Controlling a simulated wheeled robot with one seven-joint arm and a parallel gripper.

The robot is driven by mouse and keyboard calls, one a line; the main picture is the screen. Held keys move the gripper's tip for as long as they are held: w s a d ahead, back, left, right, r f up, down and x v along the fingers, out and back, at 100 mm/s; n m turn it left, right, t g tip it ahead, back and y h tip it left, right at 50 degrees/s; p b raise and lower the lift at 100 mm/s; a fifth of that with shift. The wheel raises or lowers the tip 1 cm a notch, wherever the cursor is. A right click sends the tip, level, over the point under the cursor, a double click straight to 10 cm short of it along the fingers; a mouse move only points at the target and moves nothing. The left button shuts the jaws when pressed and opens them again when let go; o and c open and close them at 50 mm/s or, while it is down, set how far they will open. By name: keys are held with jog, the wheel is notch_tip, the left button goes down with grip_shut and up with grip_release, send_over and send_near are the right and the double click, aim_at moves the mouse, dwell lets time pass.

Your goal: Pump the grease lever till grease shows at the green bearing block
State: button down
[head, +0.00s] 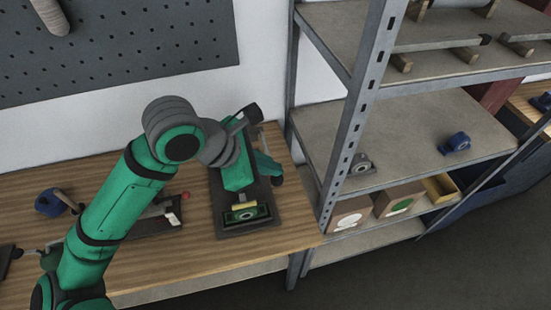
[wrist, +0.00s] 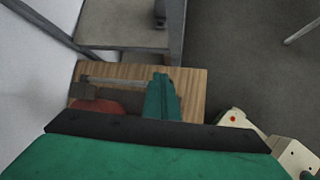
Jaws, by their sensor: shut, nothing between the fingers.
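In the head view, a green block with a pale ring (head: 242,215) sits at the near end of a dark base plate (head: 262,222) on the bench. A yellow strip (head: 243,206) lies at its upper edge; I cannot tell whether this is grease. My gripper's teal fingers (wrist: 161,82) are shut and empty in the middle of the wrist view. A thin metal bar (wrist: 115,80) with a dark end lies left of them, above a partly hidden red part (wrist: 105,105). I cannot tell whether the bar is the grease lever or touches the fingers. My arm hides much of the plate.
A second dark fixture (head: 155,222) with a red knob (head: 186,195) stands left on the bench. A blue pot (head: 48,203) is further left. A metal rack (head: 352,130) rises close to the bench's right end and holds a blue item (head: 457,142) and boxes (head: 400,198).

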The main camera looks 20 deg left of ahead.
jog(key=shift+s+d+f, duration=0.15)
jog(key=shift+f, duration=0.5)
dwell(0.8)
dwell(0.5)
notch_tip(320, 180, up, 7)
jog(key=w+a, duration=0.1)
jog(key=w, duration=0.1)
jog(key=shift+a, duration=0.15)
dwell(0.9)
jog(key=shift+w+a+r, duration=0.15)
jog(key=shift+w+r, duration=0.05)
jog(key=shift+r, duration=0.55)
jog(key=shift+w+a+r, duration=0.1)
jog(key=shift+w+r, duration=0.05)
jog(key=shift+r, duration=0.65)
jog(key=shift+w+a+r, duration=0.15)
jog(key=shift+w+r, duration=0.05)
jog(key=shift+r, duration=0.55)
